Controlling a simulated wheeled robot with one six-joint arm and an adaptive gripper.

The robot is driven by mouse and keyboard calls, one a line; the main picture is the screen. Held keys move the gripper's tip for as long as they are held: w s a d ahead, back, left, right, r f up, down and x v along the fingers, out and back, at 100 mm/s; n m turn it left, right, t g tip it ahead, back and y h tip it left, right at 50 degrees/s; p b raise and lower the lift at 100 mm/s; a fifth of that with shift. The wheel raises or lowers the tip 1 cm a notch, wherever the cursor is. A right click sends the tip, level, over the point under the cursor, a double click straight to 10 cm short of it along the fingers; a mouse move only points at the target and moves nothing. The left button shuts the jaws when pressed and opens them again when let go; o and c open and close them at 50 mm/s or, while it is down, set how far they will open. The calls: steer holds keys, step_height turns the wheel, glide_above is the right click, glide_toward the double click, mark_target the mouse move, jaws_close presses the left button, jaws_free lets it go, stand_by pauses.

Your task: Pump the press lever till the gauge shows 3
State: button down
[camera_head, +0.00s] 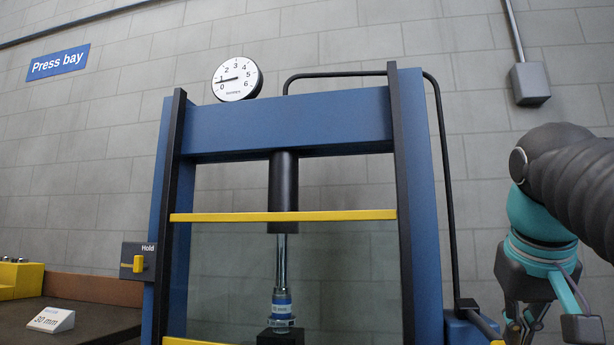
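The round white gauge (237,79) is on top of the blue press frame (290,123), with a dial numbered up to 6. Its dark needle points left, close to the 1. A dark bar with a yellow part (485,325), seemingly the pump lever, slopes down from a bracket at the lower right of the press and leaves the picture at the bottom. My gripper (550,325) hangs just right of it, pointing down. Its fingers look spread, with nothing seen between them. The lower fingertips are partly cut off, and I see no contact with the lever.
A black ram (283,190) stands over a silver rod and a labelled part (282,303) behind a clear guard with yellow bars (283,216). A Hold box (138,261) with a yellow switch is on the left post. A bench (95,322) with a 30 mm sign is at left.

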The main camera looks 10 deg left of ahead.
steer(key=shift+f+b, duration=0.4)
steer(key=shift+f, duration=0.45)
step_height(320, 180, up, 12)
steer(key=p, duration=0.8)
steer(key=shift+f+p, duration=0.25)
steer(key=shift+p, duration=0.1)
steer(key=shift+f, duration=0.1)
steer(key=shift+f+b, duration=4.3)
steer(key=shift+f, duration=1.25)
step_height(320, 180, up, 11)
steer(key=p, duration=0.8)
steer(key=shift+r+p, duration=0.2)
steer(key=shift+p, duration=0.1)
